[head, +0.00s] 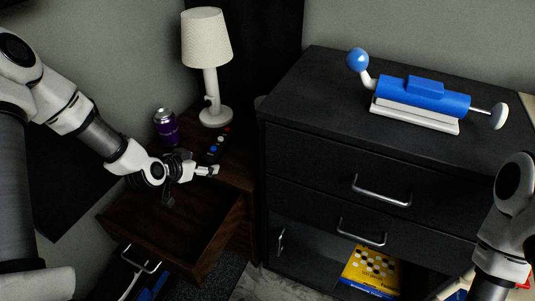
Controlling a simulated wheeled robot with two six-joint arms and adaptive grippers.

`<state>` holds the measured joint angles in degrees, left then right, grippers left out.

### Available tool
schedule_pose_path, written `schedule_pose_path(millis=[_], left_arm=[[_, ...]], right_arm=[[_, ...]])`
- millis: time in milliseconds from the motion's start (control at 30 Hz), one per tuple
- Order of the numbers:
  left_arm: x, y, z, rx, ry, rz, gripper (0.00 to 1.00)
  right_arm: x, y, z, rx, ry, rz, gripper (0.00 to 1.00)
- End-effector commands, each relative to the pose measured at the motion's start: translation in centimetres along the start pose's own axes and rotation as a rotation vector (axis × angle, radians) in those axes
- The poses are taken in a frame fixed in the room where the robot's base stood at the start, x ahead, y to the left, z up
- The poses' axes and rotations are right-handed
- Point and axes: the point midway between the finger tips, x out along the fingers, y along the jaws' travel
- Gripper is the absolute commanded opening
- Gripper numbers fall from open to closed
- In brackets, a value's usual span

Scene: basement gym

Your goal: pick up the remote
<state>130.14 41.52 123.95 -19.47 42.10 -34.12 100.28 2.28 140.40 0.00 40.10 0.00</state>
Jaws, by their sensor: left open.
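The remote (213,149) is a dark, slim bar with blue, white and red buttons. It lies on the brown wooden nightstand (235,168), in front of the lamp's base and right of the purple can. My left gripper (206,171) reaches in from the left, over the front part of the nightstand. It is open, and its light fingertips are just in front of the remote's near end. I see nothing held in it. Whether it touches the remote I cannot tell. My right arm shows at the right edge; its gripper is not in view.
A purple can (166,128) and a white lamp (209,70) stand close behind the gripper. The nightstand's drawer (165,235) is pulled out below. A taller black dresser (300,95) stands right, bearing a blue device (425,92). A yellow box (370,268) lies in its lower opening.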

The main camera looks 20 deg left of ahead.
Motion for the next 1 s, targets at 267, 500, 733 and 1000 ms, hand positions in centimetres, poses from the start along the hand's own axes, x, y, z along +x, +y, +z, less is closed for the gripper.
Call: schedule_pose_path(millis=[267, 500, 733, 1000], left_arm=[[1.3, -2.5, -0.8, -0.083, 0.126, -0.037, 0.86], [3.8, -2.5, -1.5, -0.076, 0.133, -0.038, 0.86], [7.5, -2.6, -2.7, -0.074, 0.133, -0.038, 0.86], [8.7, -2.7, -3.3, -0.081, 0.133, -0.037, 0.86]], right_arm=[[5.1, 0.0, 0.0, 0.000, 0.000, 0.000, 0.00], [6.7, 0.1, 0.0, 0.000, 0.001, 0.000, 0.00], [9.0, 0.1, 0.0, 0.000, 0.000, 0.000, 0.00], [9.2, 0.1, 0.0, 0.000, 0.001, 0.000, 0.00]])
